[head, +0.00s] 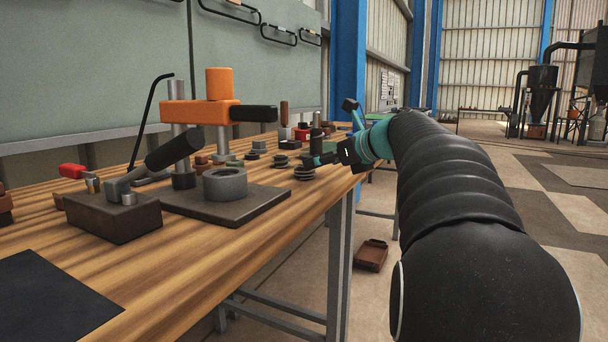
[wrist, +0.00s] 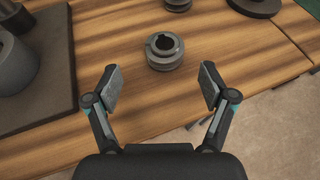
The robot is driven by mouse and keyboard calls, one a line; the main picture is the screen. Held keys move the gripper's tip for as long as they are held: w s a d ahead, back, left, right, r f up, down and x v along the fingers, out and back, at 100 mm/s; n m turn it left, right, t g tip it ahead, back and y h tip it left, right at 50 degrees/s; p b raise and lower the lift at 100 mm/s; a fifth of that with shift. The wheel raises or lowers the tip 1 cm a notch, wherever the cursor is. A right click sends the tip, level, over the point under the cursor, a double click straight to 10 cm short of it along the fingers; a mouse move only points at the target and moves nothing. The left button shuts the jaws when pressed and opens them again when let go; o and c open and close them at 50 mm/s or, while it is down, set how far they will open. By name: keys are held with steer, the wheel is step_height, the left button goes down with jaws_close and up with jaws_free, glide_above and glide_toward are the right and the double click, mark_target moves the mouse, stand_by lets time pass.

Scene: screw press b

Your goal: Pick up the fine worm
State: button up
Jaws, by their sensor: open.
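Two dark, ridged, ring-shaped worms stand on the wooden bench; I cannot tell for sure which is the fine one. The nearer worm (wrist: 165,50) has a round bore with a keyway. It lies just beyond my gripper (wrist: 160,88), roughly centred between the fingers, and is untouched. It also shows in the head view (head: 304,173), near the bench edge. The other worm (wrist: 177,4) is farther on, cut by the top of the wrist view, and shows in the head view (head: 281,160). My gripper is open and empty above the bench.
The press base plate (wrist: 52,100) with its grey ring (wrist: 14,65) stands to the left. A dark round disc (wrist: 254,5) lies at the upper right. The bench (wrist: 235,70) ends at the right, with floor beyond. A brown bin (head: 372,255) is on the floor.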

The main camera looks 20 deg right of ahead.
steer(key=x, duration=0.5)
steer(key=b+x, duration=0.1)
steer(key=x, duration=0.2)
steer(key=shift+d, duration=0.3)
steer(key=c, duration=1.6)
